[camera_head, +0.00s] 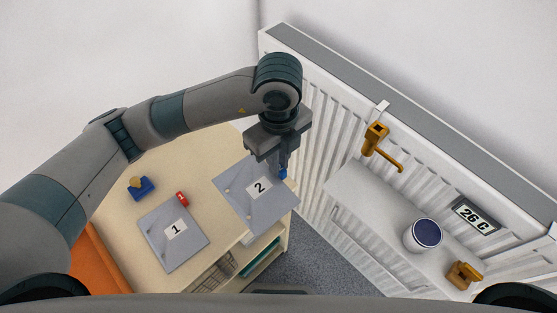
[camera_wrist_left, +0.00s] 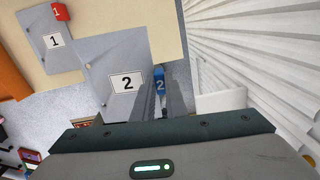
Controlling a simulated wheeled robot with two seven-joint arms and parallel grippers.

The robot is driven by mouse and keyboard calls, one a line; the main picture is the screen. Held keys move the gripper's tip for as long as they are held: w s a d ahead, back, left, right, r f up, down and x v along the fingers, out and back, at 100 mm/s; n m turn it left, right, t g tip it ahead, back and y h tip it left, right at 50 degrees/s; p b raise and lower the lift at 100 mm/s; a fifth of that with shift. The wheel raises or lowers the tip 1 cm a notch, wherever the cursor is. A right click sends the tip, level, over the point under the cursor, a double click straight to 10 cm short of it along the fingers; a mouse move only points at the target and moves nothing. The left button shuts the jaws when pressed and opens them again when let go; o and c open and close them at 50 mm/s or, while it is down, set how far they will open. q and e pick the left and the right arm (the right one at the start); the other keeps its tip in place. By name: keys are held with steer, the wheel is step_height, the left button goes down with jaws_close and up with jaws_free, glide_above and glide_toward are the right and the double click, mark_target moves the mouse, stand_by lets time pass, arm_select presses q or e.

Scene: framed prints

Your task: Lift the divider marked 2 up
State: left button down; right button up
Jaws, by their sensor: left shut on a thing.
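The divider marked 2 (camera_head: 235,199) is a flat grey panel with a white label. It covers the right end of the table and reaches past its edge; it looks bigger and nearer than the divider marked 1 (camera_head: 160,245), so it seems raised. How high it is, I cannot tell. My left gripper (camera_head: 284,171) is shut on its blue tab at the panel's right corner. In the left wrist view the blue tab (camera_wrist_left: 160,86), marked 2, sits between my fingers, beside divider 2 (camera_wrist_left: 105,70). My right gripper is not in view.
A red tab marked 1 (camera_head: 182,198) and a blue block with a yellow top (camera_head: 140,186) are on the wooden table (camera_head: 125,172).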

arm_select(q)
steer(key=shift+r+p, duration=1.4)
steer(key=shift+r, duration=0.55)
